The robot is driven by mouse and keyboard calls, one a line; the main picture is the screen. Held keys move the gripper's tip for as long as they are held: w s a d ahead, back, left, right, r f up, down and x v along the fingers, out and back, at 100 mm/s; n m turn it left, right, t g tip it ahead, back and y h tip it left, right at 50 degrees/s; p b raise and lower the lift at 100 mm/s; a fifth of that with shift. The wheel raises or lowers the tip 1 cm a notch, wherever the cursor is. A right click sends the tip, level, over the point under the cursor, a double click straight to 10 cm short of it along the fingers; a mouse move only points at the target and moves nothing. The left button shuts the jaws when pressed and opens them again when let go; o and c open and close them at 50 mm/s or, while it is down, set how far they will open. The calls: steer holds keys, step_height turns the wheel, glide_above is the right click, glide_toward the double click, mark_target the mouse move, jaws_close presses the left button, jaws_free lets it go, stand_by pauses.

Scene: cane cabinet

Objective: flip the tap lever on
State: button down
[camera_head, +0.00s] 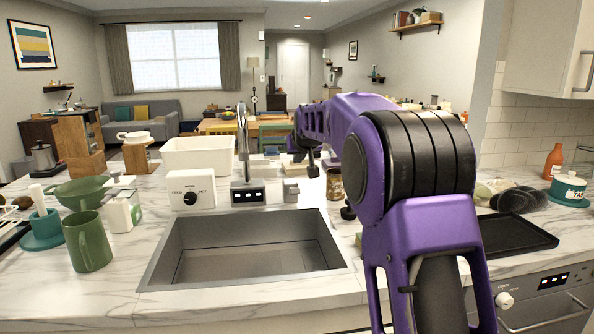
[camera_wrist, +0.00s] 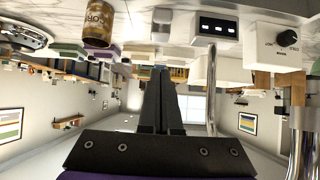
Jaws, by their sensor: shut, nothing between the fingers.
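The chrome tap (camera_head: 242,135) rises behind the sink (camera_head: 245,250) and curves over at its top. In the wrist view, which is upside down, a thin chrome pipe (camera_wrist: 212,95) stands right of my fingers and looks like the tap. A thicker chrome piece (camera_wrist: 302,135) at the lower right edge may be its near end. I cannot make out the lever clearly in either view. My gripper (camera_wrist: 163,75) is shut and empty, apart from the pipe in the wrist picture. In the head view my purple arm largely hides it.
Behind the sink stand a display box (camera_head: 248,193), a white dial box (camera_head: 191,188) and a white tub (camera_head: 198,155). A jar (camera_head: 335,184) is by my arm. A green mug (camera_head: 87,241) stands left of the sink, and a black tray (camera_head: 510,235) lies right.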

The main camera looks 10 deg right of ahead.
glide_above(295, 191)
steer(key=w, duration=0.2)
step_height(295, 191, down, 6)
steer(key=shift+s+r, duration=0.1)
steer(key=shift+r, duration=0.1)
steer(key=shift+s+f+b, duration=0.15)
steer(key=shift+s+f, duration=0.15)
steer(key=shift+f, duration=0.2)
steer(key=shift+s+f+b, duration=0.15)
steer(key=shift+s+f, duration=0.1)
steer(key=shift+f, duration=0.25)
steer(key=shift+s+f, duration=0.3)
steer(key=shift+f, duration=0.45)
steer(key=shift+f, duration=0.1)
